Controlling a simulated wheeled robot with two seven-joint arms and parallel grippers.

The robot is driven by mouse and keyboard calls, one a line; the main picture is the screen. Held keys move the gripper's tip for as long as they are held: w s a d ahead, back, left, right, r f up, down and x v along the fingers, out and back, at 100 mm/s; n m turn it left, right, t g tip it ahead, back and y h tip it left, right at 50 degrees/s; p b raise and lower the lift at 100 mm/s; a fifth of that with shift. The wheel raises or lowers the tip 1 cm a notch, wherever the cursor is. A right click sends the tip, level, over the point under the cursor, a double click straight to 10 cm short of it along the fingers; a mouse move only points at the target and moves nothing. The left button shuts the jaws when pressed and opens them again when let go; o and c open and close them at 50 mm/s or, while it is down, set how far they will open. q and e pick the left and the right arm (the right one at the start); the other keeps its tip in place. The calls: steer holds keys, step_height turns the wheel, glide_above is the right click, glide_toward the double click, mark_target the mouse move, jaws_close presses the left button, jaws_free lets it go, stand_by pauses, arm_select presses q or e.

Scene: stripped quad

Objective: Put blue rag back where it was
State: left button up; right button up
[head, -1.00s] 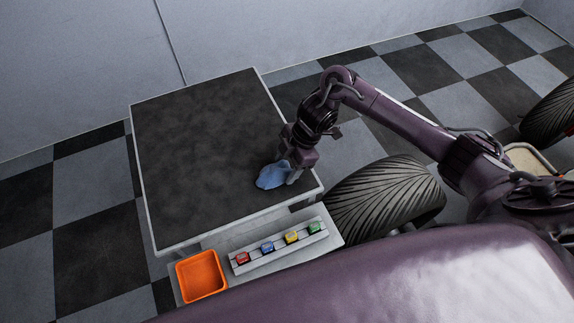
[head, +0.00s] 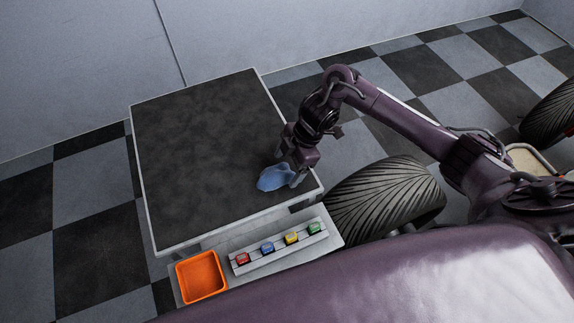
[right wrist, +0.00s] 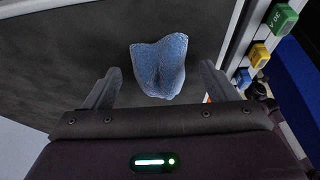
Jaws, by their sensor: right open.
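The blue rag (head: 274,179) lies crumpled on the dark top of the table (head: 205,150), near its front right corner. My right gripper (head: 291,172) is right at the rag, pointing down over the table. In the right wrist view, the rag (right wrist: 160,66) shows between and beyond the two spread fingers (right wrist: 160,78), with a gap on each side. The right gripper is open and not clamped on the rag. My left gripper is not in view.
A lower shelf in front of the table holds an orange tray (head: 201,276) and a rack (head: 279,249) with red, blue, yellow and green blocks. A large tyre (head: 388,196) stands right of the table. Most of the tabletop is bare.

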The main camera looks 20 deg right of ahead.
steer(key=p+v, duration=0.1)
steer(key=v, duration=1)
steer(key=shift+p, duration=0.3)
